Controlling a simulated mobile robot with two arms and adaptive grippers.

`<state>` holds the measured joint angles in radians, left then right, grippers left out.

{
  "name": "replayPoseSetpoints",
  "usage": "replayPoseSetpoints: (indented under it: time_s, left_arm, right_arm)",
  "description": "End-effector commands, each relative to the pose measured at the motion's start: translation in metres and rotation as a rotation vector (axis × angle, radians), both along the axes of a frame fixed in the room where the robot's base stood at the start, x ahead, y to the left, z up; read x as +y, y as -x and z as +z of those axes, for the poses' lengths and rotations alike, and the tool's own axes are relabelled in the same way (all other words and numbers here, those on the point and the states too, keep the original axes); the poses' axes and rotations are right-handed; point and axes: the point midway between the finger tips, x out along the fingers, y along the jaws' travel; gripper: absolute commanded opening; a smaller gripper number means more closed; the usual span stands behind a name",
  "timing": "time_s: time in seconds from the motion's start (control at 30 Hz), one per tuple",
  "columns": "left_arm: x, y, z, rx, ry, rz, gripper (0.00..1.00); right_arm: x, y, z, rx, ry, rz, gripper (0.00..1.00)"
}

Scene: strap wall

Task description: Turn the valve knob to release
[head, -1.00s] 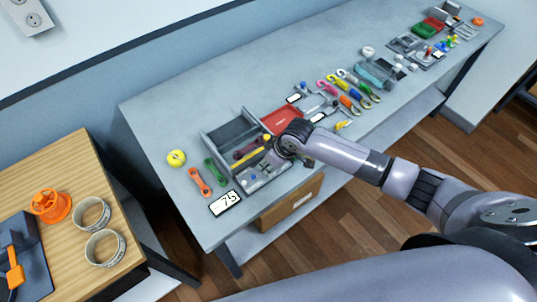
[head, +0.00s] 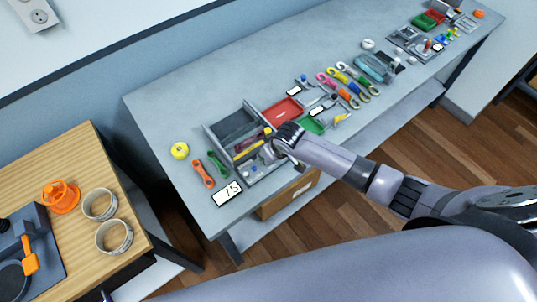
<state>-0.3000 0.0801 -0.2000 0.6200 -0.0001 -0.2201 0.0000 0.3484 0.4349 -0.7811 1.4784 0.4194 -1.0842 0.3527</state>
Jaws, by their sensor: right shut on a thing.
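My right gripper (head: 269,153) reaches in from the right over the front right part of a grey sectioned tray (head: 208,137) on the long bench. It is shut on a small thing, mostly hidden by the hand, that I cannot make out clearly. No valve knob can be clearly told apart in this view; whether the held thing is that knob I cannot tell. My left gripper is not in view.
The grey bench (head: 150,112) also bears orange (head: 203,174) and green (head: 218,164) tools, a yellow roll (head: 180,150), a display (head: 227,194) and a red tray (head: 282,111). A wooden table (head: 70,160) holds an orange spool (head: 61,197) and two rings.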

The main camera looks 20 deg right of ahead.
Motion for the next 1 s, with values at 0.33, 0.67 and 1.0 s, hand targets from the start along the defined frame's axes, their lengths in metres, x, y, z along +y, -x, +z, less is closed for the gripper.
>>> replayPoseSetpoints:
  time_s: [0.33, 0.67, 1.0]
  left_arm:
    - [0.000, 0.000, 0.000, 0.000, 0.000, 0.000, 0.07]
    - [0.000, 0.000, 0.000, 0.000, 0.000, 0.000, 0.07]
    - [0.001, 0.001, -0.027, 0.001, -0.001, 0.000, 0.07]
  right_arm:
    - [0.000, 0.000, 0.000, -0.001, 0.000, 0.000, 0.37]
    - [-0.001, 0.000, 0.000, 0.000, 0.001, 0.001, 0.43]
    - [-0.004, -0.003, -0.006, -0.005, 0.006, 0.179, 0.43]
